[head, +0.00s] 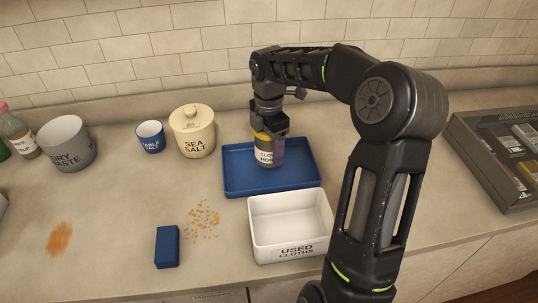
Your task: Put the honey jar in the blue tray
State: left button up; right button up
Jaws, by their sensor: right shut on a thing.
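The honey jar (266,157), with a yellow lid and a white label, is upright over the blue tray (235,187). My right gripper (268,133) is shut on it from above, around the lid. The jar's base appears inside the tray's outline; I cannot tell whether it touches the tray floor. The tray is otherwise empty where it shows. My left gripper is not in view.
A white "used cloths" bin (291,232) stands just in front of the tray. A sea salt canister (193,134), a small blue cup (150,137) and a grey dry waste pot (67,146) stand left. A blue block (167,247) and crumbs (203,219) lie in front. A dark rack (495,170) is at right.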

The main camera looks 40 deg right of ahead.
aim_at(269, 156)
jog(key=shift+f, duration=1.75)
jog(key=shift+f, duration=0.15)
jog(key=o, duration=1.8)
jog(key=shift+c, duration=0.2)
notch_tip(269, 156, up, 12)
jog(key=shift+r+b, duration=0.15)
jog(key=shift+b, duration=0.15)
